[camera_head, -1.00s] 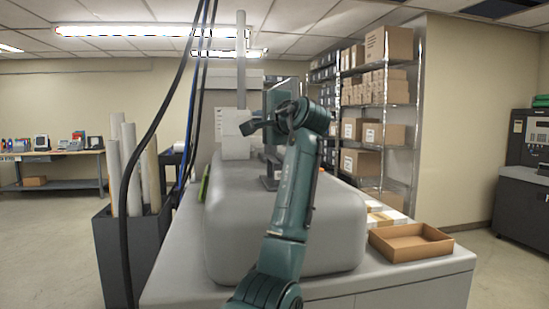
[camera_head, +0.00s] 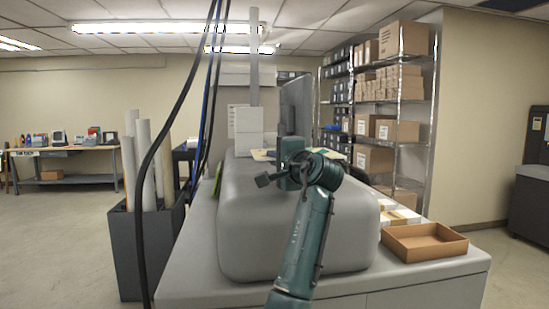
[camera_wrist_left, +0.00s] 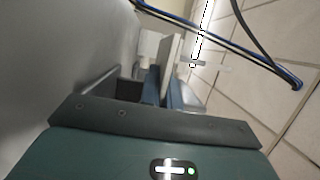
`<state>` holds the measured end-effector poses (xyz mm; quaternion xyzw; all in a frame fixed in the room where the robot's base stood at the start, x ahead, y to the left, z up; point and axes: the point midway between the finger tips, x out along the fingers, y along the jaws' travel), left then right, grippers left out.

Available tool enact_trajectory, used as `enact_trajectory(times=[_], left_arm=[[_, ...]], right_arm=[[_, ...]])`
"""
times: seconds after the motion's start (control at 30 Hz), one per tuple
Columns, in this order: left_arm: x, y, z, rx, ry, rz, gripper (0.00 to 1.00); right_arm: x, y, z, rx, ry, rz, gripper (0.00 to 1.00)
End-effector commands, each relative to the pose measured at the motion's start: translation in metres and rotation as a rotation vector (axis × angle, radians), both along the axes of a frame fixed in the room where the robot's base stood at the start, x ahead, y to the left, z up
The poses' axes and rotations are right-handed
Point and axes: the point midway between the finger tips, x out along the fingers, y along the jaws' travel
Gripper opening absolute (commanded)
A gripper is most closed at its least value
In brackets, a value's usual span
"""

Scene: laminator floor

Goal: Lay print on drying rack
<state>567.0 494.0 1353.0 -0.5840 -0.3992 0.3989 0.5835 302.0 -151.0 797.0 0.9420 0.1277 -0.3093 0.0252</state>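My left arm rises from the bottom of the head view. Its gripper (camera_head: 266,180) is in front of the big rounded grey machine (camera_head: 290,235), near the level of its top. The fingers are small and partly hidden, so I cannot tell whether they are open or hold anything. The left wrist view shows dark and blue parts beyond the teal wrist, with a pale flat piece (camera_wrist_left: 172,58) that I cannot identify. A pale flat sheet-like thing (camera_head: 262,155) lies behind the gripper; I cannot tell if it is the print. I cannot make out a drying rack.
An open cardboard tray (camera_head: 424,243) and white stacks (camera_head: 400,214) sit on the grey counter at right. Dark cables (camera_head: 180,120) hang at left beside a bin (camera_head: 146,245) of rolls. Shelves of boxes (camera_head: 388,110) stand behind.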

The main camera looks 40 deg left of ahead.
Motion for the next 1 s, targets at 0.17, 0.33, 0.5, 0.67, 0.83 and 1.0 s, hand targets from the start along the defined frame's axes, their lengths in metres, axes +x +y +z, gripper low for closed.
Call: enact_trajectory(times=[0.17,0.33,0.5,0.67,0.83,1.0], left_arm=[[0.000,0.000,-0.002,0.000,0.000,0.000,0.09],[0.000,0.000,-0.002,0.000,0.000,0.000,0.23],[0.000,0.000,-0.002,0.000,0.000,0.000,0.26],[0.000,0.000,0.002,0.000,-0.001,0.000,0.26],[-0.007,-0.021,-0.002,0.000,-0.003,-0.004,0.26],[-0.021,-0.057,-0.003,0.000,-0.002,-0.005,0.26]], right_arm=[[-0.001,0.002,-0.001,0.006,0.004,-0.005,0.44],[-0.004,0.002,-0.002,0.007,0.009,-0.005,0.44],[-0.006,0.002,-0.003,0.007,0.013,-0.005,0.44],[-0.006,0.001,-0.002,0.005,0.013,-0.003,0.44],[-0.005,0.001,-0.010,0.003,0.008,0.002,0.44],[-0.002,0.004,-0.012,0.005,-0.013,0.016,0.44]])
